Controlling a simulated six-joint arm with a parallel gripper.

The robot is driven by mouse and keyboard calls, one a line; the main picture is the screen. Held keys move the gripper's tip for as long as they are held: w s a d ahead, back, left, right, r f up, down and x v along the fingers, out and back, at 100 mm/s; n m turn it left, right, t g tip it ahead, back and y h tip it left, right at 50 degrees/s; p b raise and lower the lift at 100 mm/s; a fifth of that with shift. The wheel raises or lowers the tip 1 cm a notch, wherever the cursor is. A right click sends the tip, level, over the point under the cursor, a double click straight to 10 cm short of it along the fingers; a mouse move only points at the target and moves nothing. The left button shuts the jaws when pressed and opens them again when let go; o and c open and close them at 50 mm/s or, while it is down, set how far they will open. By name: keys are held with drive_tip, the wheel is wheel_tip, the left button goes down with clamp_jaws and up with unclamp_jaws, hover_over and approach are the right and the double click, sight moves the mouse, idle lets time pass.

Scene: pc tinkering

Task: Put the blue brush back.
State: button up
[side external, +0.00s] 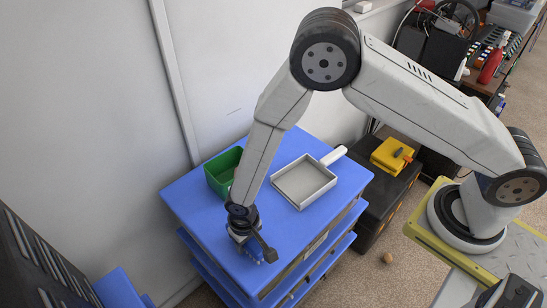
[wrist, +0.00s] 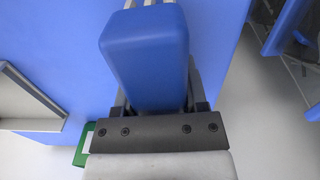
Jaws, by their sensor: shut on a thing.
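The blue brush (wrist: 145,58) fills the middle of the wrist view, its smooth rounded blue body close to the camera. My gripper (wrist: 158,104) is shut on it, with dark finger parts showing on both sides of the blue body. In the side external view my gripper (side external: 250,247) points down, low over the front left part of the blue cart top (side external: 200,215). There the brush is mostly hidden and blends with the blue surface. I cannot tell whether the brush touches the cart top.
A black box (side external: 380,205) with a yellow case (side external: 391,156) is beyond the cart's right edge.

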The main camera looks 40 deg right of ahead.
drive_tip(key=shift+f, duration=0.45)
idle(0.5)
drive_tip(key=o, duration=0.8)
drive_tip(key=o, duration=0.5)
drive_tip(key=shift+c, duration=0.2)
drive_tip(key=shift+r, duration=0.1)
drive_tip(key=shift+r, duration=3.85)
drive_tip(key=shift+r, duration=0.1)
